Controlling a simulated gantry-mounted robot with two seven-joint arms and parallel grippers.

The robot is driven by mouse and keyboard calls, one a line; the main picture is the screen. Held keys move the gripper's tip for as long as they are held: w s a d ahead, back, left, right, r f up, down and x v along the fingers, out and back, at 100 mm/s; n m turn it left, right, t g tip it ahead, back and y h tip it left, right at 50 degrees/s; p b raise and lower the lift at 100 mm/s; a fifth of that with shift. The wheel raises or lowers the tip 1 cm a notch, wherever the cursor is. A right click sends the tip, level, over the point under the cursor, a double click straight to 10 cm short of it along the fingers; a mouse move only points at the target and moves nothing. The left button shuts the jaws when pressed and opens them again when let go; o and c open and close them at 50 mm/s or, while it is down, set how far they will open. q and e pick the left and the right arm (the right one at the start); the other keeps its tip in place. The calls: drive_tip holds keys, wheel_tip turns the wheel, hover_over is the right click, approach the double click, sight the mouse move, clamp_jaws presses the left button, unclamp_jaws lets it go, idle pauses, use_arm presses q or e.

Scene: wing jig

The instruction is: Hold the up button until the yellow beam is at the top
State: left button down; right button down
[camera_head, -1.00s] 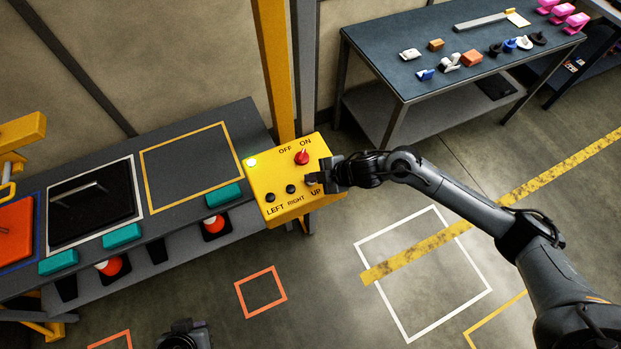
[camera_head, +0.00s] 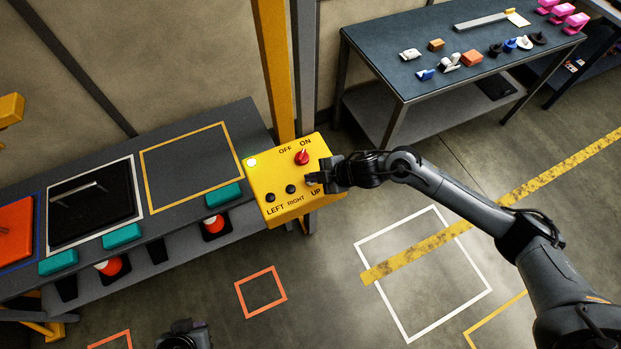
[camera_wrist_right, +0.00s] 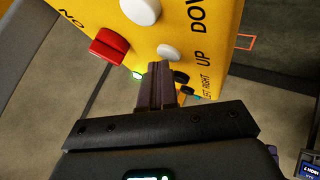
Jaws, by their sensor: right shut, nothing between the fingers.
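The yellow control box (camera_head: 285,178) stands at the end of the dark bench. It carries a red OFF/ON switch (camera_head: 302,157), a lit green lamp (camera_head: 252,162) and several buttons. The pale up button (camera_wrist_right: 168,51) shows beside its UP label in the right wrist view. My right gripper (camera_head: 314,179) is shut and empty, its tips at this button; I cannot tell how far it is pressed. In the right wrist view its fingers (camera_wrist_right: 157,70) overlap the button's lower side. Part of a yellow beam (camera_head: 11,109) shows at the left edge.
A yellow post (camera_head: 275,70) rises behind the box. The bench (camera_head: 188,200) holds a framed black plate (camera_head: 95,205) and teal blocks (camera_head: 122,236). A blue-grey table (camera_head: 400,75) with small parts stands at the back right. The floor in front is mostly clear.

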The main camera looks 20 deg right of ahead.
drive_tip(key=shift+r, duration=0.1)
idle(0.7)
drive_tip(key=shift+r+p, duration=0.15)
drive_tip(key=shift+p, duration=0.2)
drive_tip(key=shift+r+p, duration=0.55)
drive_tip(key=shift+r, duration=0.2)
wheel_tip(320, 180, up, 5)
drive_tip(key=p, duration=0.5)
drive_tip(key=shift+f, duration=0.15)
